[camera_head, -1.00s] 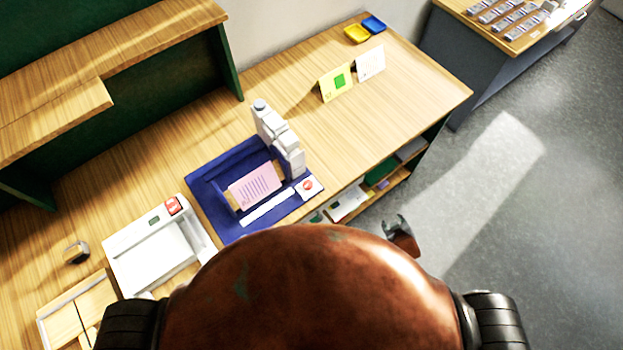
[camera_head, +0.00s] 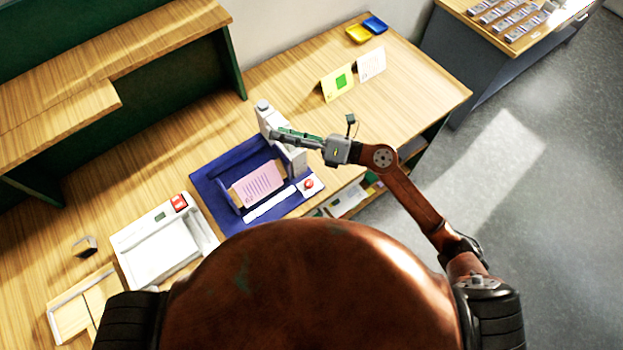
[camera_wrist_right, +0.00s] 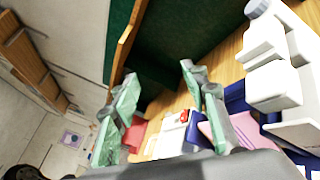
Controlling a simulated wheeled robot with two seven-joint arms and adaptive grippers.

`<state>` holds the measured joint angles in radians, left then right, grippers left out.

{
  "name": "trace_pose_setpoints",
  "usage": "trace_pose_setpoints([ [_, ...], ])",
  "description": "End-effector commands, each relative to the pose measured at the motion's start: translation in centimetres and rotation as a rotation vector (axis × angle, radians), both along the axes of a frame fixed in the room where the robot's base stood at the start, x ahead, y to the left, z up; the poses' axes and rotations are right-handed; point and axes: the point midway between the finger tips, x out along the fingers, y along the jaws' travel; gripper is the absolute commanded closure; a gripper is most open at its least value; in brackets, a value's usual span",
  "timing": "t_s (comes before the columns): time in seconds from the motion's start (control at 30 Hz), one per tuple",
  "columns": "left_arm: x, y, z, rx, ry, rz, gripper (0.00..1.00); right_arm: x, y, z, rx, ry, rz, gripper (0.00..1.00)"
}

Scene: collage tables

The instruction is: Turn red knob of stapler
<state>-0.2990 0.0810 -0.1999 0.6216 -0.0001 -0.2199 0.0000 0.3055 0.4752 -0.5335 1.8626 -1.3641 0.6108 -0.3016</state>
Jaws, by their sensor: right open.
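The white stapler (camera_head: 268,118) stands upright at the back right of a blue tray (camera_head: 209,185) and has a grey round cap on top. A red round knob (camera_head: 309,184) sits on a small white block at the tray's front right corner. A pink card (camera_head: 258,183) lies in the tray. My right gripper (camera_head: 277,134) is over the stapler's upper part, behind the red knob; its arm partly hides the stapler. In the right wrist view its green fingers (camera_wrist_right: 158,73) are apart and empty, and the stapler (camera_wrist_right: 275,70) is to their right. My left gripper is out of view.
A white machine (camera_head: 150,250) with a red button stands left of the tray. Yellow and white standing cards (camera_head: 337,83) and small yellow and blue trays (camera_head: 358,34) are at the back. Wooden shelving (camera_head: 100,60) rises at the left. The right tabletop is mostly clear.

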Motion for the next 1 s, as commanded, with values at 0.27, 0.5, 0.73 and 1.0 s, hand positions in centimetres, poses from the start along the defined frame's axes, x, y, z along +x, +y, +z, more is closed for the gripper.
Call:
trace_pose_setpoints([
  [0.27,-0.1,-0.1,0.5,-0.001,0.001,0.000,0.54,-4.5,-2.7,-13.5,-0.854,-0.392,0.463,0.59],
  [0.5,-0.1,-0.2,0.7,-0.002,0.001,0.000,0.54,-2.4,-9.3,-17.3,-1.219,-0.457,0.583,0.59],
  [0.73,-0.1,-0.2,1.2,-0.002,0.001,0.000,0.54,-2.1,-9.3,-19.5,-1.258,-0.455,0.595,0.59],
  [1.0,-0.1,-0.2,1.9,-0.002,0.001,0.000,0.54,-1.9,-7.7,-23.3,-1.255,-0.456,0.593,0.59],
])
